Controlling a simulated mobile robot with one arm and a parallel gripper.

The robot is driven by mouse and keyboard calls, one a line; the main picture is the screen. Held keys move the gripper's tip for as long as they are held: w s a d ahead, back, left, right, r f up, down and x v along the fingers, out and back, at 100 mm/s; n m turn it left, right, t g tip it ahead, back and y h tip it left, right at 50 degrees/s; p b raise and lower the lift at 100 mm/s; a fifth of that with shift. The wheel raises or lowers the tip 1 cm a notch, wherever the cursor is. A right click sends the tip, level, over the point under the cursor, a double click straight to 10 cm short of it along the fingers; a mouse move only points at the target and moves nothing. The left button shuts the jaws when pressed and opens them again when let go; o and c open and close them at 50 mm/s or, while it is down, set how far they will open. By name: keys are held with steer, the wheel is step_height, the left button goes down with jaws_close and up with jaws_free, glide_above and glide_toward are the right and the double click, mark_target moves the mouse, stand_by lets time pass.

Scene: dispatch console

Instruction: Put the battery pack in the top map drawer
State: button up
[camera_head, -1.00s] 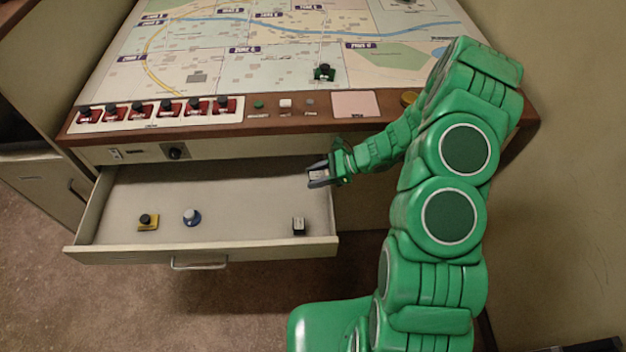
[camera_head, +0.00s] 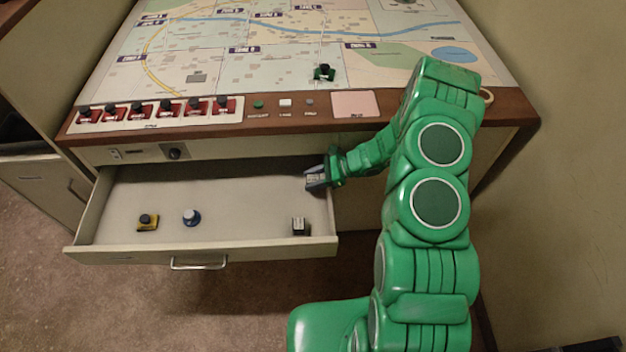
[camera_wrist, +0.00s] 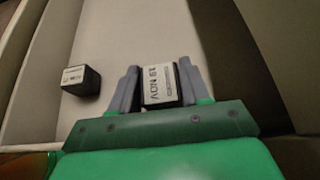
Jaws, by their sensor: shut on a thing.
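The top map drawer (camera_head: 200,252) is pulled open below the console. My gripper (camera_head: 316,178) is at the drawer's right end, over or inside its opening. In the wrist view my gripper (camera_wrist: 158,80) is shut on a dark block with a white label, the battery pack (camera_wrist: 160,88), marked "19 NDV" or similar. The battery pack also shows small between the fingers in the head view (camera_head: 315,179). The drawer floor (camera_wrist: 115,40) lies beneath it in the wrist view. I cannot tell whether the pack touches the floor.
A similar dark block (camera_head: 299,226) lies at the drawer's front right and shows in the wrist view (camera_wrist: 81,79). The drawer's middle is clear.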

steer(key=shift+f, duration=0.2)
steer(key=shift+f, duration=0.45)
steer(key=shift+s+f, duration=0.15)
steer(key=shift+f, duration=0.25)
steer(key=o, duration=1.1)
steer(key=shift+s+d+f, duration=0.1)
steer(key=shift+s+f, duration=0.1)
steer(key=shift+o, duration=0.3)
steer(key=shift+r, duration=0.5)
steer(key=r+v, duration=0.1)
steer(key=v, duration=1.1)
steer(key=shift+w, duration=0.3)
steer(key=shift+r, duration=0.1)
